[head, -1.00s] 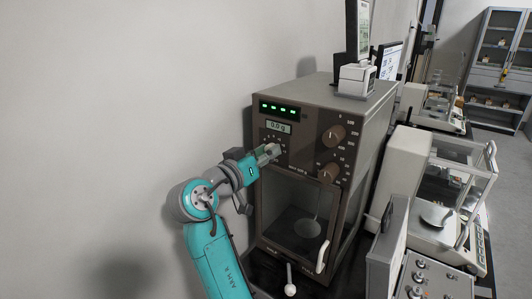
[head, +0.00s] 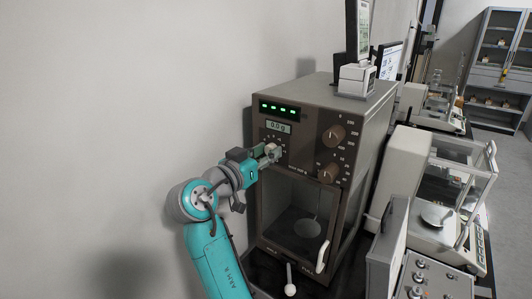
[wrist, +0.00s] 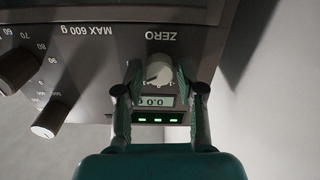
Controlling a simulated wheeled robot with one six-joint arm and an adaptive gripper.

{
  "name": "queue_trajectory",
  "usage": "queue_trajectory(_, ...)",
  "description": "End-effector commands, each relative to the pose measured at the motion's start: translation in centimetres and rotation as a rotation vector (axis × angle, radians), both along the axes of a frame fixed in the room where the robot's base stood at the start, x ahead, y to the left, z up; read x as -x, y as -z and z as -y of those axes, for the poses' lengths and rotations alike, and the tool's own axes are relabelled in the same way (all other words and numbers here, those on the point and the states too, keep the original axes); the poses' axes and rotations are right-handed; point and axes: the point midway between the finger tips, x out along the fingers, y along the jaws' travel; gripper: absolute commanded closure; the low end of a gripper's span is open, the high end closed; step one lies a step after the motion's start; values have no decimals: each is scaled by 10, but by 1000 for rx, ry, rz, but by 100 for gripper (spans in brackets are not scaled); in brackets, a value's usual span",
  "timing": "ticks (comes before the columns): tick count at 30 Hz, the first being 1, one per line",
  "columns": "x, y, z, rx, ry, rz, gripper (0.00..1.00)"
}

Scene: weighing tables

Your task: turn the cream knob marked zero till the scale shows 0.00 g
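My gripper (wrist: 158,68) has one finger on each side of the knob, with a narrow gap showing on both sides. In the head view my gripper (head: 270,153) is at the panel, below the display, and partly covers the knob. The scale display (head: 279,127) reads about 0.0 g; its smaller digits are too small to tell. It also shows upside down in the wrist view (wrist: 155,101), partly covered.
Two brown knobs (head: 333,135) sit right of the display. Below is a glass door (head: 295,215) with a white handle (head: 322,257). A white lever (head: 290,289) stands in front. Another balance (head: 440,200) stands to the right. The wall on the left is bare.

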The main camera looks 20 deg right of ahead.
Motion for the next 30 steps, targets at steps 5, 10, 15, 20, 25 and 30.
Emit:
queue_trajectory(5, 0, 0, 0, 0, 0, 0, 45)
queue_trajectory(10, 0, 0, 0, 0, 0, 0, 45)
queue_trajectory(15, 7, 0, -12, 1, -3, 0, 45)
queue_trajectory(20, 24, 0, -35, 1, -4, 0, 45)
queue_trajectory(25, 44, 0, -63, 1, -4, 0, 45)
queue_trajectory(30, 59, 0, -84, 1, -3, 0, 45)
